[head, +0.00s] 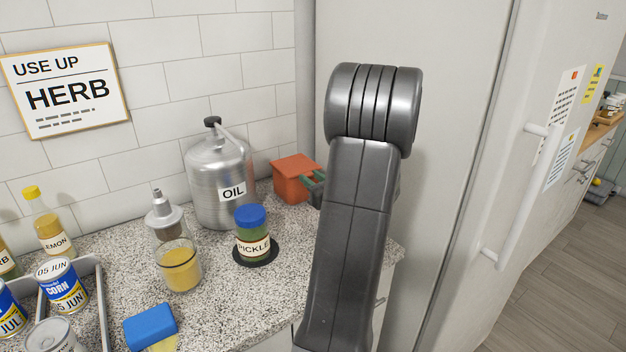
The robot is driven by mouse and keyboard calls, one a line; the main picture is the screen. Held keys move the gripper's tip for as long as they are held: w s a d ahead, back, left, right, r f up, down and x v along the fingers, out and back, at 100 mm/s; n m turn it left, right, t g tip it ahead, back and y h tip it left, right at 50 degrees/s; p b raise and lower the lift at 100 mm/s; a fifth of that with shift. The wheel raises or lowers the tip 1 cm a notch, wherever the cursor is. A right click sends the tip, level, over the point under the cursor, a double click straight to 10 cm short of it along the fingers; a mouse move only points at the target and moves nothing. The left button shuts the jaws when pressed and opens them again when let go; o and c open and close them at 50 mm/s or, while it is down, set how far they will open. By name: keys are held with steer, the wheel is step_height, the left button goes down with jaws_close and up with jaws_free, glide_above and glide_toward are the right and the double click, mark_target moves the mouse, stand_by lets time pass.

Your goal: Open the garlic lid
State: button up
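No label reading garlic shows in the head view. An orange-red box (291,181) with a flat top stands at the back right of the counter, beside the steel oil can. Its right side is partly hidden by my gripper and arm.
The steel oil can (220,180), a pickle jar (251,232) on a dark disc, a glass of yellow contents (180,266) and a grey-topped bottle (162,212) stand left of my arm. A fridge (440,150) stands close on the right. Cans and a blue sponge (150,325) are at front left.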

jaws_close()
steer(key=shift+r, duration=0.15)
step_height(320, 180, up, 2)
steer(key=g+p, duration=0.1)
steer(key=p, duration=0.3)
step_height(320, 180, up, 11)
steer(key=g+h+p, duration=0.2)
steer(key=p, duration=0.9)
glide_above(297, 166)
steer(key=shift+w+a+r+g+h+p, duration=0.3)
steer(key=shift+w+a+g+h+p, duration=0.4)
steer(key=shift+w, duration=0.55)
steer(key=shift+w+a+r+g+h+p, duration=0.25)
steer(key=shift+w+a+g+h+p, duration=0.2)
steer(key=shift+w+a+g+p, duration=0.65)
steer(key=shift+w+a+r+g+h+p, duration=0.3)
steer(key=shift+w+a+g+h+p, duration=0.25)
steer(key=shift+w, duration=0.85)
